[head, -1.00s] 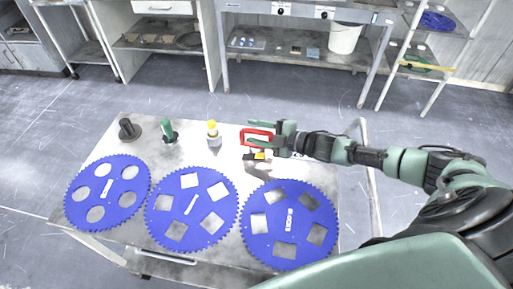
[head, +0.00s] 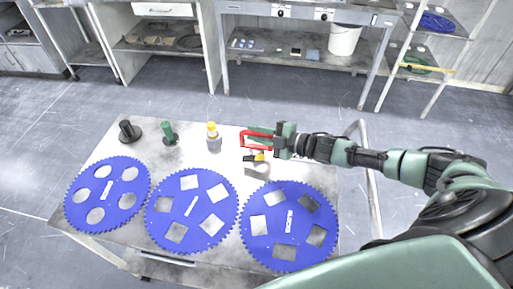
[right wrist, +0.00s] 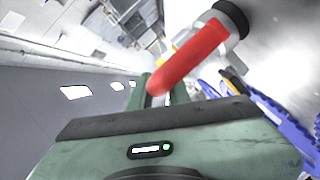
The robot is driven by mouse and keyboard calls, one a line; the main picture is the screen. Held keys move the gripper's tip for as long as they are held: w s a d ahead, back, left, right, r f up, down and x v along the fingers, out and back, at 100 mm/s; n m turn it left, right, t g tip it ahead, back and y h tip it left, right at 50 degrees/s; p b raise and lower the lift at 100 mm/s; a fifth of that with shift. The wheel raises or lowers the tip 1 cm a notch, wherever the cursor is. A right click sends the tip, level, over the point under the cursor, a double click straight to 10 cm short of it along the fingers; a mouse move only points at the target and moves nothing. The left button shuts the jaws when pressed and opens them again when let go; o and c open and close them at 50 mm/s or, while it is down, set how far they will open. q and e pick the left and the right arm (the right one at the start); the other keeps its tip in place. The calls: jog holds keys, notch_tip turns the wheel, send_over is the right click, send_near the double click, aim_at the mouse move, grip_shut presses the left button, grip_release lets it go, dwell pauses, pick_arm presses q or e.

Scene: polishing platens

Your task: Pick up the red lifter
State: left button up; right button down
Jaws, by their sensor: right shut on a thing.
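The red lifter (head: 256,149) is a red bracket-shaped handle at the back right of the work table. It also shows in the right wrist view (right wrist: 190,57), with a dark round end piece at the top. My right gripper (head: 262,134) reaches in from the right and is shut on the lifter, with its green fingers at the red bar. In the right wrist view the fingers (right wrist: 163,92) meet the near end of the bar. Whether the lifter touches the table is hard to tell. My left gripper is not in view.
A small yellow-and-black item (head: 253,158) lies just below the lifter. Three blue toothed discs (head: 192,210) cover the front of the table (head: 150,252). A yellow-topped bottle (head: 213,141), a green-handled tool (head: 168,132) and a black knob (head: 128,130) stand left along the back.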

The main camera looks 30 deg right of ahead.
dwell(0.7)
jog(key=shift+w+r, duration=0.1)
jog(key=shift+r, duration=0.05)
jog(key=shift+w+r, duration=0.1)
jog(key=shift+r, duration=0.45)
notch_tip(320, 180, up, 19)
jog(key=shift+p, duration=0.35)
jog(key=shift+a, duration=0.15)
